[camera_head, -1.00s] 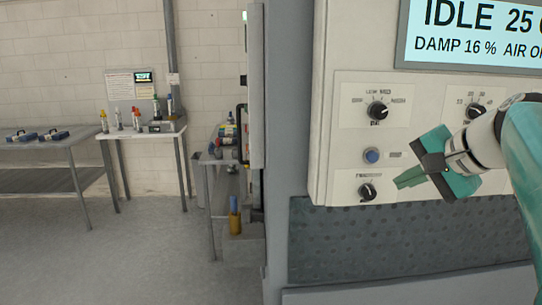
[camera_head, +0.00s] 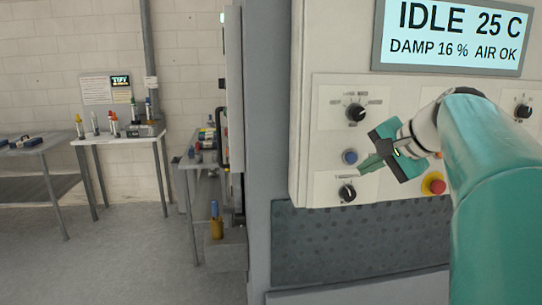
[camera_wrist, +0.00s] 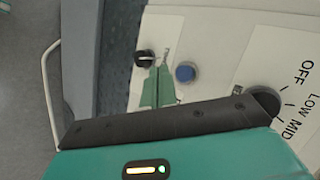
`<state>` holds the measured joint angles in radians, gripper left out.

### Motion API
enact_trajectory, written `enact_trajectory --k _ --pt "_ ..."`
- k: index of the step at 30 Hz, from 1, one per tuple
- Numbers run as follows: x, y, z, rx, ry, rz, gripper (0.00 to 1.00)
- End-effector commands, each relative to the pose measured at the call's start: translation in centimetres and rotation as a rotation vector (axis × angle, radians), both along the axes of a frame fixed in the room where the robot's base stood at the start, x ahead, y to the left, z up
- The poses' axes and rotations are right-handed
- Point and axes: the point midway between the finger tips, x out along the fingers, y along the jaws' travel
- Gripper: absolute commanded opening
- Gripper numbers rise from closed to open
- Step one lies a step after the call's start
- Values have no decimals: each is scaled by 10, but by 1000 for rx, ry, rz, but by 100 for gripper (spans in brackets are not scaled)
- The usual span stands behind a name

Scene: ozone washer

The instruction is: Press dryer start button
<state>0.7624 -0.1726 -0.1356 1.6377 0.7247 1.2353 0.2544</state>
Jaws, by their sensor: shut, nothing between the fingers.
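The dryer's control panel (camera_head: 318,150) fills the right side of the head view. A round blue button (camera_head: 350,157) sits between an upper black knob (camera_head: 356,112) and a lower black knob (camera_head: 347,193). My gripper (camera_head: 362,168) is shut and empty, its green fingertips just right of and slightly below the blue button. In the wrist view the closed fingers (camera_wrist: 158,72) point at the panel between the lower knob (camera_wrist: 145,59) and the blue button (camera_wrist: 185,73). I cannot tell whether the tips touch the panel.
A display (camera_head: 455,35) reads IDLE 25 C, DAMP 16 %, AIR OK. A red button on a yellow base (camera_head: 434,184) sits right of my gripper, and another knob (camera_head: 523,107) is at far right. Tables (camera_head: 118,141) stand at left with open floor before them.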

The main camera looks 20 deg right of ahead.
Motion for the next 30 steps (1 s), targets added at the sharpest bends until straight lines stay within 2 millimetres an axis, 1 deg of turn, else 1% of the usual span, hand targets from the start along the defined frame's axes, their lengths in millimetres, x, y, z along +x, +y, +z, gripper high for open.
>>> enact_trajectory --k 1,3,9,30 --pt "7 -2 0 1 0 1 0" --pt "14 -4 0 -1 0 1 0" --pt "24 -7 0 -1 0 1 0" --pt "25 -7 0 -1 0 -1 0"
